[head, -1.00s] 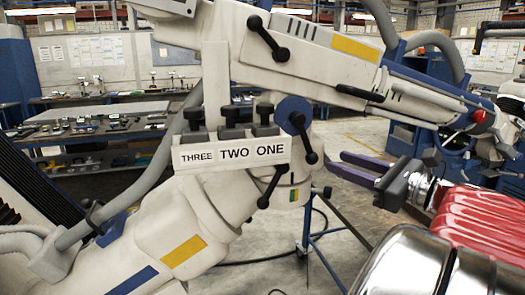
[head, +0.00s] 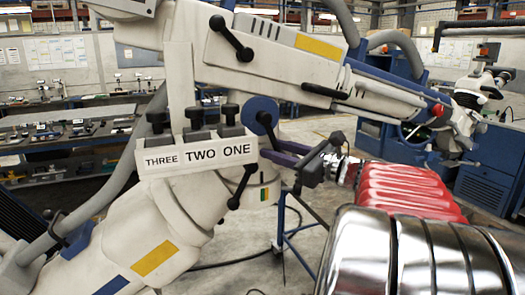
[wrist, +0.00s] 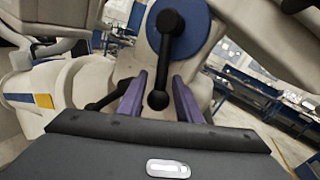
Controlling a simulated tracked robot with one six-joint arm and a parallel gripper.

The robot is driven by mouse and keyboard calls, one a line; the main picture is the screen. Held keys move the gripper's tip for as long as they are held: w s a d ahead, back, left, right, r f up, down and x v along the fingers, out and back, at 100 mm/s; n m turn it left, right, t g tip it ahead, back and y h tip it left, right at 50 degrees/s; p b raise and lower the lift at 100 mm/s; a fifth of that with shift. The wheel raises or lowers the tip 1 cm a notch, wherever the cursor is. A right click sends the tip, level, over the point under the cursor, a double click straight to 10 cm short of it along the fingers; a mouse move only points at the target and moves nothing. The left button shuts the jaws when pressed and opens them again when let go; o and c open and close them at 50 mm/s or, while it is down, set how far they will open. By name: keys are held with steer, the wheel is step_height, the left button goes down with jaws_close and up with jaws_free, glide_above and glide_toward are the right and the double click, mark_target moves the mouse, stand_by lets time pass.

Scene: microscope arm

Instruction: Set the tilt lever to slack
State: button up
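The white microscope arm carries several black ball-ended levers; no label shows which is the tilt lever. One lever (head: 265,120) sits on a blue disc at the joint and hangs downward; it also shows in the wrist view (wrist: 170,58). Other levers are on the upper arm (head: 232,40), below the label plate (head: 239,187) and along the far arm section (head: 325,91). My gripper (head: 276,152) has purple fingers near the blue-disc lever. In the wrist view my gripper (wrist: 159,82) is open, with that lever's lower ball appearing between the fingers; contact cannot be told.
A plate (head: 200,160) reading THREE, TWO, ONE has black knobs above it, left of my gripper. A blue stand (head: 281,225) is below. Benches with small items (head: 65,130) stand behind at left. A blue cabinet (head: 490,165) is at right.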

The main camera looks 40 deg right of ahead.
jaws_close()
stand_by(0.4)
